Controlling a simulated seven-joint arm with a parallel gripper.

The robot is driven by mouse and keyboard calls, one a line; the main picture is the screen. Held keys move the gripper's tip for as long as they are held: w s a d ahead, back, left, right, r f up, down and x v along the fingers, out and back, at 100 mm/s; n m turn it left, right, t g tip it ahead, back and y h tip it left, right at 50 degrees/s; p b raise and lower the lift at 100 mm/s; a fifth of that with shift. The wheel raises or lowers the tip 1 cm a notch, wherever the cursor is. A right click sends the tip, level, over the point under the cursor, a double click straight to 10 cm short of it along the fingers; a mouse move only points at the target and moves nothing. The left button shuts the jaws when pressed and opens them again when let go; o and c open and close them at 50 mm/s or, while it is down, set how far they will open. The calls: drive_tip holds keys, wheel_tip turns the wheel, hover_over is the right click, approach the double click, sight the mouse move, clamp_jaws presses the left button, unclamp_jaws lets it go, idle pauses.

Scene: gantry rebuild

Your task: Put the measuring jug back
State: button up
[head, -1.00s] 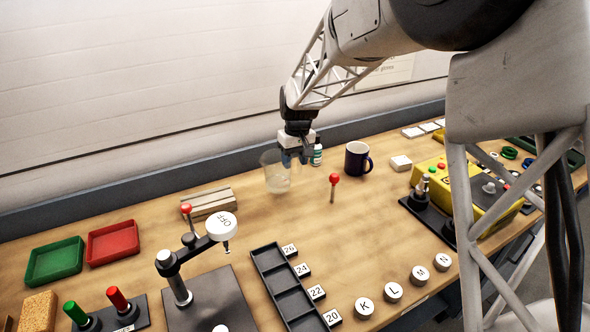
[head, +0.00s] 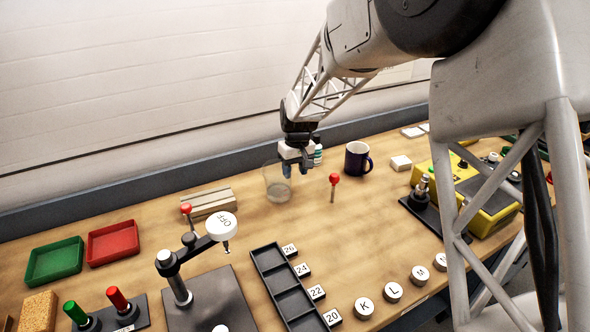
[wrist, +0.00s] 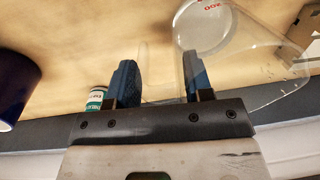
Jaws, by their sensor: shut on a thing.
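The clear measuring jug (head: 277,186) is upright at the back middle of the bench in the head view. It also shows in the wrist view (wrist: 245,60), right of the fingers, with a red 200 mark. My gripper (head: 296,170) is at the jug's right side, pointing down. In the wrist view my gripper (wrist: 158,82) has its blue fingers a little apart, with a faint clear part of the jug between them, held by them. Whether the jug's base touches the bench is hard to tell.
A red-knobbed peg (head: 333,183) and a dark blue mug (head: 357,158) stand to the right.

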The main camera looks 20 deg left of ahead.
drive_tip(key=o, duration=1.2)
drive_tip(key=shift+f, duration=0.1)
drive_tip(key=r, duration=1.2)
drive_tip(key=shift+w+d+r, duration=0.15)
drive_tip(key=shift+w+d, duration=0.1)
drive_tip(key=shift+d, duration=0.05)
